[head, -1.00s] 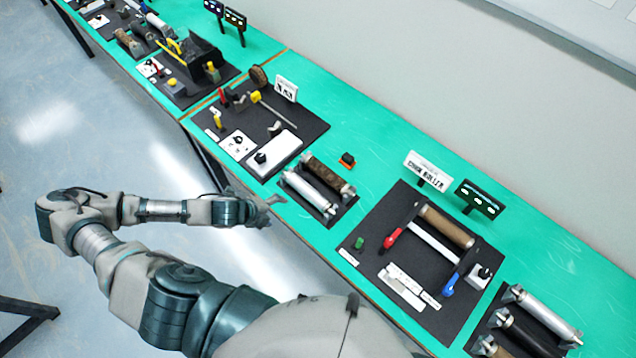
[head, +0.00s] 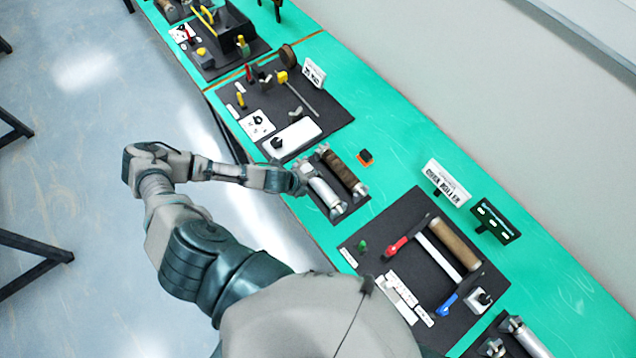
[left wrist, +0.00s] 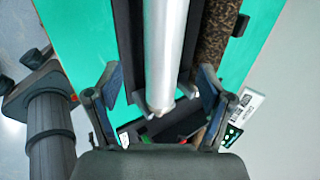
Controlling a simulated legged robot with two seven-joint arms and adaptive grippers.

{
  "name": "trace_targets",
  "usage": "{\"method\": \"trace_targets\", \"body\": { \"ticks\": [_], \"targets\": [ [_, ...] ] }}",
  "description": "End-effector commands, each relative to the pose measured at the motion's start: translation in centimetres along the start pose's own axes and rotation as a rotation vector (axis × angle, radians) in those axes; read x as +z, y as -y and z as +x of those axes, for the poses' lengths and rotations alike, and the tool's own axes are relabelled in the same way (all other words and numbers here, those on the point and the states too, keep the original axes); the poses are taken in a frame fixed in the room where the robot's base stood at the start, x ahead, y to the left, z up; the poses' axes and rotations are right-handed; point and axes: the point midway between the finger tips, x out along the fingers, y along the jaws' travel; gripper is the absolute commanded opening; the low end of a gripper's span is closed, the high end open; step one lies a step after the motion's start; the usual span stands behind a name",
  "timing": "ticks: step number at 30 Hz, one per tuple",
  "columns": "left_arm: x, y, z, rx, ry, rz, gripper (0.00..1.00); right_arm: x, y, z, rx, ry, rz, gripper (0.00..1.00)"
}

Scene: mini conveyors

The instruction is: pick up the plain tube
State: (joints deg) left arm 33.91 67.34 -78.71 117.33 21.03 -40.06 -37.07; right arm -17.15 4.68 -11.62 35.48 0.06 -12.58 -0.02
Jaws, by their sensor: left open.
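The plain tube, smooth and silver (head: 325,192), lies on a small black stand beside a dark mottled brown tube (head: 346,172). In the left wrist view the plain tube (left wrist: 165,45) runs up the middle of the picture, and the mottled tube (left wrist: 218,40) lies to its right. My left gripper (head: 302,178) is open at the stand's left side, close to the plain tube. In the wrist view its two fingers (left wrist: 160,82) stand apart on either side of the plain tube's line. I cannot tell its height above the tube. My right gripper is not in view.
A small orange and black block (head: 365,158) sits behind the stand. A larger black board (head: 400,225) with a roller, red and blue handles lies to the right. Another board (head: 325,110) with small parts lies further up. The green bench between them is mostly clear.

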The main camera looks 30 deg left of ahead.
Motion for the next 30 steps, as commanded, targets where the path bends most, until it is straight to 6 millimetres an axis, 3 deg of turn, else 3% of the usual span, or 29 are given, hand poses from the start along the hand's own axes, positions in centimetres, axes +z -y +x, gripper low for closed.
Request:
{"method": "trace_targets", "body": {
  "ticks": [5, 13, 21, 23, 30],
  "targets": [
    [-0.1, 0.1, 1.2, -0.002, 0.000, 0.001, 0.80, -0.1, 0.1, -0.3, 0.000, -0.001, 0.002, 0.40],
    [0.3, 0.2, 5.2, -0.002, -0.002, -0.001, 0.80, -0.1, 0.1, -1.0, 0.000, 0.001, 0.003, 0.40],
    [0.2, 0.1, 5.8, -0.002, -0.002, -0.001, 0.80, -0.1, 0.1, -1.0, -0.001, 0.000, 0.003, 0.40],
    [0.2, 0.1, 5.8, -0.002, -0.002, -0.001, 0.70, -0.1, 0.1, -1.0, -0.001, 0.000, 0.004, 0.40],
    [0.1, 0.2, 5.8, -0.001, -0.002, 0.000, 0.10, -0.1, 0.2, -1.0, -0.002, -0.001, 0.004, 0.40]
  ]
}}
